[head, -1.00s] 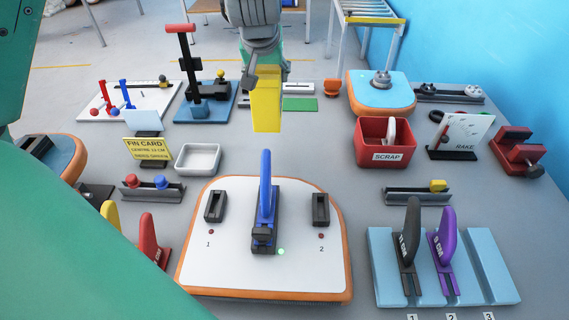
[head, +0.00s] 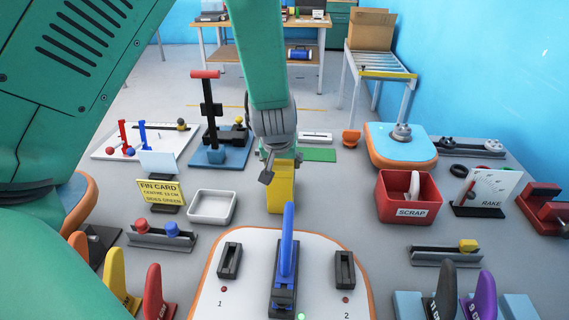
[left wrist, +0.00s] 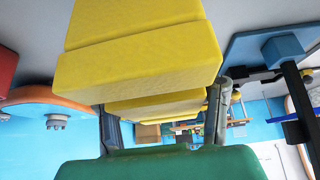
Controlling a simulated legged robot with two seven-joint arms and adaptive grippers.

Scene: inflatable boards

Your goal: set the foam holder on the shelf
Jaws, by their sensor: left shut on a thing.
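My left gripper (head: 281,163) hangs over the middle of the grey table and is shut on a yellow block (head: 281,192), which looks like the foam holder. The block hangs below the fingers, behind the white board; whether it touches the table cannot be told. In the left wrist view the yellow block (left wrist: 140,55) fills the upper middle, with a stepped face, between the fingers (left wrist: 165,118). A wooden bench at the back has a lower shelf (head: 247,52) with a blue roll on it; I cannot tell if this is the task's shelf. My right gripper is out of view.
The white board (head: 210,290) with an upright blue fin is in front. A red scrap bin (head: 408,196) stands right, a white tray (head: 212,207) left, and a black and red press (head: 211,120) behind left. A roller stand (head: 385,66) is at the back right.

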